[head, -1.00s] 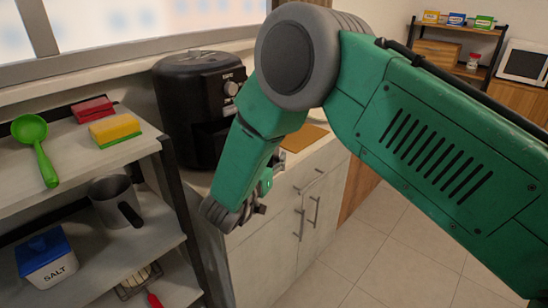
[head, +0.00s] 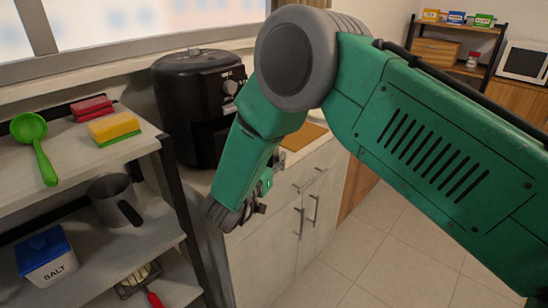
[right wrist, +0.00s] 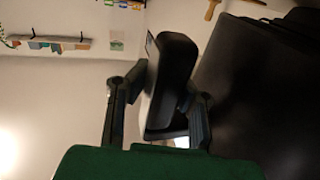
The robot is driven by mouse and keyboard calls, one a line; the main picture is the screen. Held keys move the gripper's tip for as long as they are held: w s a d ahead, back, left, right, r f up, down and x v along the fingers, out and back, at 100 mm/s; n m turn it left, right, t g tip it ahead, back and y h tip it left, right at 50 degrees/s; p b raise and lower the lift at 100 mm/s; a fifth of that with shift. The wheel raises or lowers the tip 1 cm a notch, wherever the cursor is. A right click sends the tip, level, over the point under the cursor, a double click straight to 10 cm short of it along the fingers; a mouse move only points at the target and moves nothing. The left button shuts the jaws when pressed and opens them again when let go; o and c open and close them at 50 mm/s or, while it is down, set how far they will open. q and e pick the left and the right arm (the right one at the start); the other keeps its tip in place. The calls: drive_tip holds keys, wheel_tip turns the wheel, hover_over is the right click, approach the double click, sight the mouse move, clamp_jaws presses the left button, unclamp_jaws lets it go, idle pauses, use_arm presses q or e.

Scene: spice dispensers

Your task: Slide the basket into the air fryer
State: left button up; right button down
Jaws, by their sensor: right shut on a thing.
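The black air fryer (head: 185,105) stands on the counter below the window, with a round knob on its front. My green right arm covers part of its front and lower side. My right gripper (head: 264,186) is in front of the fryer, partly hidden by my own forearm. In the right wrist view, my right gripper (right wrist: 165,88) has its two fingers on either side of a black basket handle (right wrist: 174,65) and is shut on it. A large dark surface fills the right of that view. The basket's body is hidden in the head view. My left gripper is not in view.
A shelf unit (head: 140,150) at left holds a green ladle (head: 35,140), sponges (head: 114,127), a grey mug (head: 112,190) and a salt container (head: 46,258). A wooden board (head: 304,136) lies on the counter. Floor (head: 375,245) at right is open.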

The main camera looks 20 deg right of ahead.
drive_tip(key=shift+r, duration=0.1)
drive_tip(key=shift+w, duration=0.2)
drive_tip(key=shift+w+a, duration=0.25)
drive_tip(key=shift+w, duration=0.25)
drive_tip(key=shift+w+a+b, duration=0.1)
drive_tip(key=shift+w+b, duration=0.1)
drive_tip(key=shift+b, duration=0.15)
drive_tip(key=shift+w+a+b, duration=0.3)
drive_tip(key=shift+w+b, duration=0.1)
drive_tip(key=shift+w, duration=0.25)
drive_tip(key=shift+w+a+b, duration=0.25)
drive_tip(key=shift+w+b, duration=0.15)
drive_tip(key=shift+w, duration=0.25)
drive_tip(key=shift+w+a, duration=0.1)
drive_tip(key=shift+w, duration=0.25)
drive_tip(key=shift+w+a+b, duration=0.3)
drive_tip(key=shift+w+b, duration=0.35)
drive_tip(key=shift+w+a+b, duration=0.25)
drive_tip(key=shift+w+b, duration=0.1)
drive_tip(key=shift+w, duration=0.2)
